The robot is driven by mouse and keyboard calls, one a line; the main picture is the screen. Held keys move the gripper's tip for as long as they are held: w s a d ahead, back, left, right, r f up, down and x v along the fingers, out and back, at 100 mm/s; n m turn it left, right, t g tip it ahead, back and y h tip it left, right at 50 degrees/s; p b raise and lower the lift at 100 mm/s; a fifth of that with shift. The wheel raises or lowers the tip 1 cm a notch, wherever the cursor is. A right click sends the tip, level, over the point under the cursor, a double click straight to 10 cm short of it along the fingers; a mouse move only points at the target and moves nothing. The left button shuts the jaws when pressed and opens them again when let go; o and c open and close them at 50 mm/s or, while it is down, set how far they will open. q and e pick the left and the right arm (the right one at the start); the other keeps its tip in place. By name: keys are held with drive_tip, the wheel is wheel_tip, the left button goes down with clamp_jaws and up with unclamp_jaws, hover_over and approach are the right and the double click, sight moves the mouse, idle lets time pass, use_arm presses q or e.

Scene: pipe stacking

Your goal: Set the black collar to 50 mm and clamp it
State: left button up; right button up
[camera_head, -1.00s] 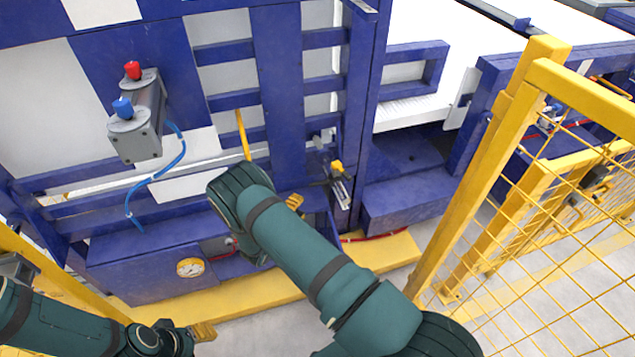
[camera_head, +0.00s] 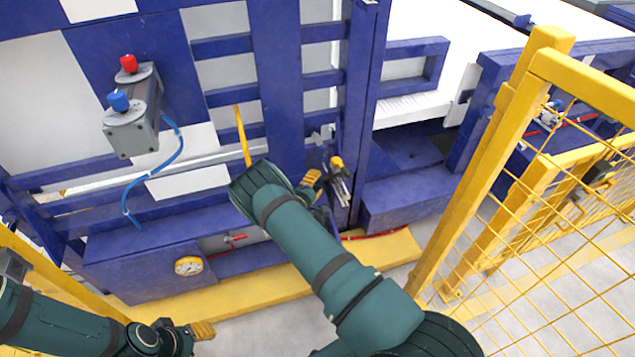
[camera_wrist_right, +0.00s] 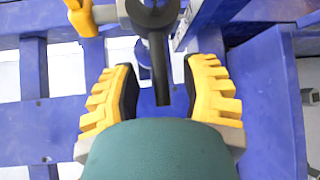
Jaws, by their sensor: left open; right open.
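The black collar (camera_wrist_right: 152,12) appears at the top of the right wrist view, partly cut off, with a dark handle (camera_wrist_right: 160,75) hanging down from it. In the head view the clamp mechanism (camera_head: 341,190) sits on the blue frame, under a yellow knob (camera_head: 337,162). My right gripper (camera_head: 313,183) is open beside the mechanism on its left. In the right wrist view its yellow fingers (camera_wrist_right: 160,92) stand either side of the dark handle, apart from it. Scale marks are too small to read. My left gripper (camera_head: 203,330) is open and empty, low at the left.
A pale scale-like strip (camera_wrist_right: 186,24) runs by the collar. A yellow mesh fence (camera_head: 540,190) stands at right. Blue beams surround the mechanism.

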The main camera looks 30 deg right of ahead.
drive_tip(key=shift+w+d+f, duration=0.1)
drive_tip(key=shift+w+d, duration=0.2)
drive_tip(key=shift+d, duration=0.3)
clamp_jaws()
